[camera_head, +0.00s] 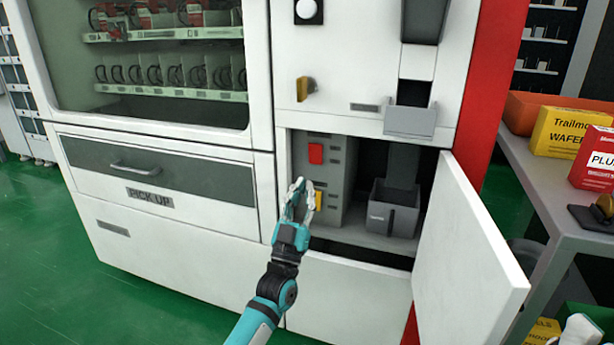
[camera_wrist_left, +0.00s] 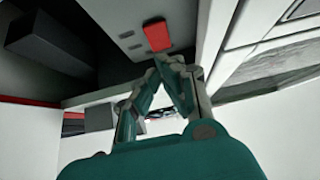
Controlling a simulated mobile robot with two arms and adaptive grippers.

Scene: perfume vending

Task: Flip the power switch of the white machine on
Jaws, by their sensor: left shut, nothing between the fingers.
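The white machine (camera_head: 200,235) stands with its lower right compartment open. Inside, a grey control box (camera_head: 340,165) carries a red switch (camera_head: 316,153) above a yellow one (camera_head: 318,201). My left gripper (camera_head: 298,185) is shut and empty at the compartment's left edge, its tips below and left of the red switch and partly in front of the box. In the left wrist view, the shut fingertips (camera_wrist_left: 172,62) point at the lower edge of the red switch (camera_wrist_left: 157,36); I cannot tell whether they touch it. My right gripper is not in view.
The open white door (camera_head: 465,255) swings out on the right. A dark grey bin (camera_head: 391,215) stands inside the compartment. A yellow knob (camera_head: 305,88) sits above the opening. A grey table (camera_head: 535,180) with boxes stands at the right; green floor (camera_head: 60,270) is clear at left.

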